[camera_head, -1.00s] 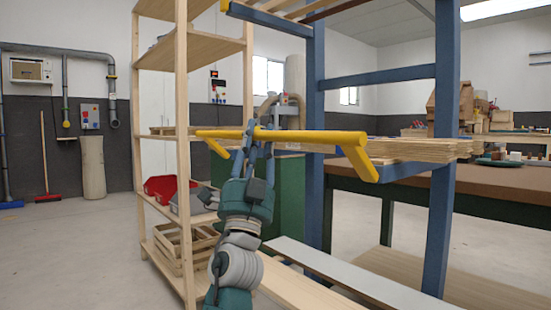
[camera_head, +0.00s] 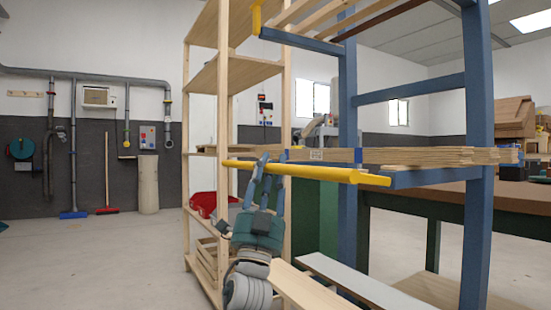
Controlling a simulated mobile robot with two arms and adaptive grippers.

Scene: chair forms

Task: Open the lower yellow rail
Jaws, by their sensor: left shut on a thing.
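The lower yellow rail (camera_head: 330,173) is a long bar lying across the front of the blue rack (camera_head: 477,150), at the height of its stacked boards. Its right end lies in front of the rack's blue arm. My left gripper (camera_head: 264,166) is shut on the rail left of its middle, coming up from below. A short piece of another yellow part (camera_head: 256,18) shows higher up at the top shelf arm. My right gripper is not in view.
Stacked wooden boards (camera_head: 420,156) lie behind the rail on the rack. A wooden shelf unit (camera_head: 223,90) with a red bin (camera_head: 203,203) stands close to the left of my gripper. Planks lie low in front. The floor at left is clear.

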